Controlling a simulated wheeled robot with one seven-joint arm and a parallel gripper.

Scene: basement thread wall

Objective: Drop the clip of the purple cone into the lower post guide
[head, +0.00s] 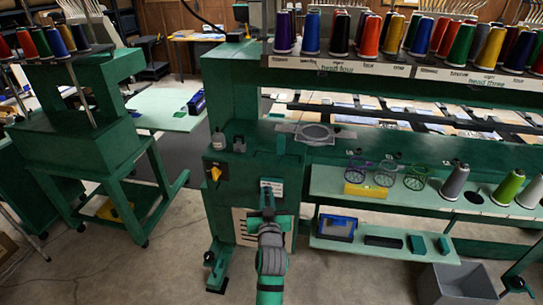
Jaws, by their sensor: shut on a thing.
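The purple cone (283,32) stands at the left end of the row of thread cones on the rack above the green machine. My gripper (268,188) is low in front of the machine's left column, beside a white label plate. It is well below the purple cone and apart from the rack. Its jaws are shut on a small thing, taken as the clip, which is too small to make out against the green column. No thread shows clearly between cone and gripper. I cannot make out the lower post guide at this size.
A shelf (400,195) to the right bears hoops, a yellow box (366,191) and several cones. A grey bin (457,284) stands on the floor at lower right. A yellow switch (216,173) is left of my gripper. The floor (150,270) at lower left is mostly clear.

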